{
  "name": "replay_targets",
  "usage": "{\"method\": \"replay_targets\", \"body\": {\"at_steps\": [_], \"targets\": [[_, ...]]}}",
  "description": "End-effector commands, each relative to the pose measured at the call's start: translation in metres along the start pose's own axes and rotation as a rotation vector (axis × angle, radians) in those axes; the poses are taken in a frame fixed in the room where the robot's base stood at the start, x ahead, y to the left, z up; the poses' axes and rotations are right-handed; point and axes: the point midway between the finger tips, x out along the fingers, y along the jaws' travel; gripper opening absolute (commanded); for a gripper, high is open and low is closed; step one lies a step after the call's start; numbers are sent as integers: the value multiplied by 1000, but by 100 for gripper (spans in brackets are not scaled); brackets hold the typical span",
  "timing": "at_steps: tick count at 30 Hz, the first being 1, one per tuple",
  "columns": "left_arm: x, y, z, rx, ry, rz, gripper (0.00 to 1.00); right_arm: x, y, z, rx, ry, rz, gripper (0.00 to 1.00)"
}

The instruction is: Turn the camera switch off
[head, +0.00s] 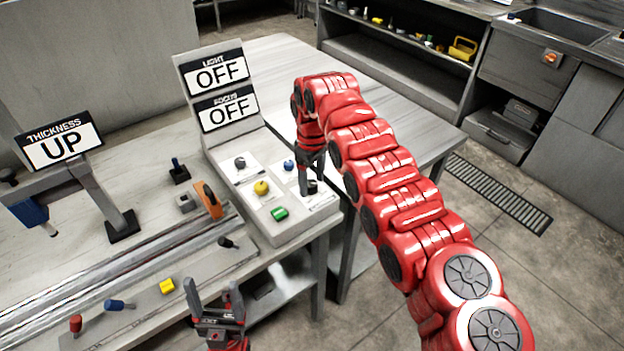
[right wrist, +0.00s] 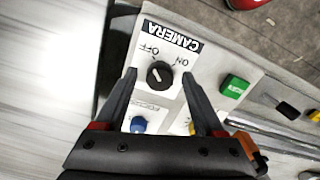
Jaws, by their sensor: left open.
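The camera switch is a round black knob (right wrist: 160,74) on a white plate labelled CAMERA, with OFF and ON marks beside it. A pale mark shows on its face, but I cannot tell surely which word it points at. In the head view the knob (head: 310,187) is partly hidden by my right gripper (head: 312,172), which points down over it. In the right wrist view the right gripper's fingers (right wrist: 158,82) are open, one on each side of the knob, with gaps between. My left gripper (head: 214,298) is open and empty at the bench's front edge.
The control panel (head: 228,171) also carries a yellow knob (head: 261,188), a blue knob (head: 289,165), a black knob (head: 240,163) and a green switch (head: 279,213). Its screens read LIGHT OFF (head: 216,74) and FOCUS OFF (head: 227,108). A THICKNESS UP sign (head: 59,140) stands left.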

Motion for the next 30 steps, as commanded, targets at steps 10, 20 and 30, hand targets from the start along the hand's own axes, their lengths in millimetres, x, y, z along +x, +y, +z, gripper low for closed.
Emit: {"method": "replay_targets", "body": {"at_steps": [10, 20, 30], "targets": [[-3, 0, 1, 0, 0, 0, 74, -17, 0, -2, -1, 2, 4, 71], [17, -1, -3, 0, 0, 0, 74, -97, -2, -2, -2, 4, 0, 71], [83, -4, -14, 0, 0, 0, 74, -162, 0, 0, 0, 1, 0, 71]]}}
